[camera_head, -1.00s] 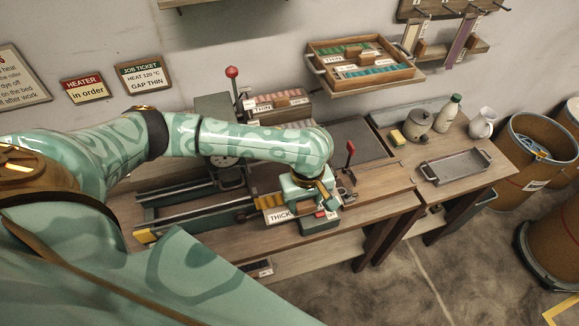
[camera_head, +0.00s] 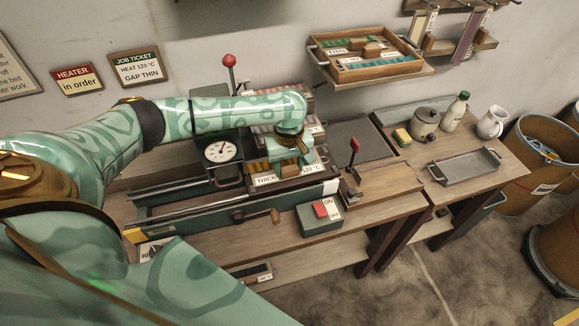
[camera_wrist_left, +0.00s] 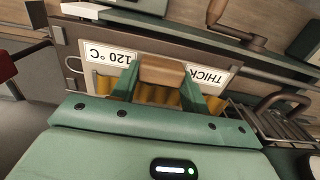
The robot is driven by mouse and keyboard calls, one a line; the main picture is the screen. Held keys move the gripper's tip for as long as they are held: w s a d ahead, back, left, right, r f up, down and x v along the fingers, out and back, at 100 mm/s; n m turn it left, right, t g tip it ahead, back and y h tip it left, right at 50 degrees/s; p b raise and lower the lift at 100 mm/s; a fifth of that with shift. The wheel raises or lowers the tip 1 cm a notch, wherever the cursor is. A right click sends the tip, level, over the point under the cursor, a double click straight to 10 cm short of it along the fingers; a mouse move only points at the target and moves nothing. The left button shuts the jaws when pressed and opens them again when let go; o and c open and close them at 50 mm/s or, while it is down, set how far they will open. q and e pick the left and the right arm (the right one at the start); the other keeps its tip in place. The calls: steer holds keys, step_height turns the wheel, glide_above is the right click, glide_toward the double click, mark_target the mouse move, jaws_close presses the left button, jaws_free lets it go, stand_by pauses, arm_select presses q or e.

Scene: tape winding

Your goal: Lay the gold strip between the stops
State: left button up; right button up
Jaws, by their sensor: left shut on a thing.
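Gold pieces (camera_wrist_left: 160,95) show in a row behind the block, partly hidden by my fingers. In the head view, the gold (camera_head: 256,167) shows beside the gripper. The holder is over or on the right part of the machine bed; I cannot tell whether it touches. The long bed with dark rails (camera_head: 165,196) runs leftward. I cannot make out the stops. My right gripper is not in view.
A dial gauge (camera_head: 222,150) stands just left of the holder. A switch box (camera_head: 320,216), a crank (camera_head: 262,215) and a red-knobbed lever (camera_head: 354,150) are near. A wall tray (camera_head: 370,68) holds other colored pieces. A metal tray (camera_head: 463,165) lies on the right bench.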

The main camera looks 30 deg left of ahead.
mark_target(289, 166)
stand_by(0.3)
arm_select(q)
steer(key=shift+f+p, duration=0.15)
steer(key=shift+p, duration=0.2)
steer(key=o, duration=1.1)
steer(key=shift+f, duration=0.1)
steer(key=shift+r+b, duration=0.35)
steer(key=shift+b, duration=0.05)
step_height(289, 166, up, 12)
steer(key=p, duration=0.5)
